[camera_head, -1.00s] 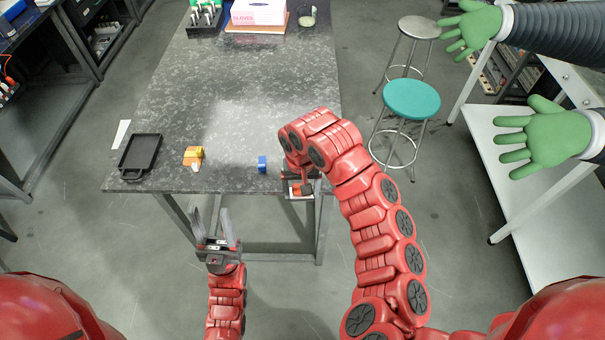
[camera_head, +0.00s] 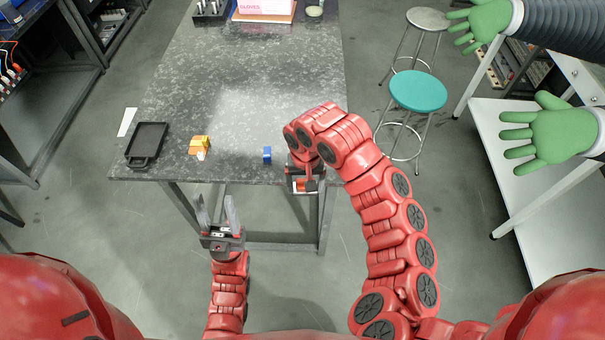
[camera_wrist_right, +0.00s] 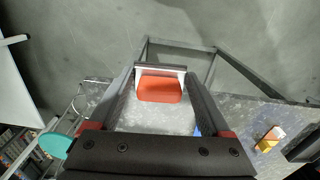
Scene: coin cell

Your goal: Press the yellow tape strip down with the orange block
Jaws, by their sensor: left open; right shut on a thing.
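My right gripper (camera_head: 306,184) is shut on the orange block (camera_wrist_right: 160,88), held between its fingers at the table's front edge. In the head view, my own arm partly hides the block. My left gripper (camera_head: 219,212) is open and empty, in front of the table edge. A small yellow and orange piece with a whitish end (camera_head: 199,145) sits near the front edge, and it also shows in the right wrist view (camera_wrist_right: 268,138). I cannot tell whether the yellow tape strip is part of it; no separate yellow strip is clear.
A small blue piece (camera_head: 267,154) stands near the table's (camera_head: 230,110) front edge, between the yellow piece and my right gripper. A black tray (camera_head: 148,142) and a white strip (camera_head: 126,122) lie at the left. The table middle is clear. Stools (camera_head: 418,91) stand right.

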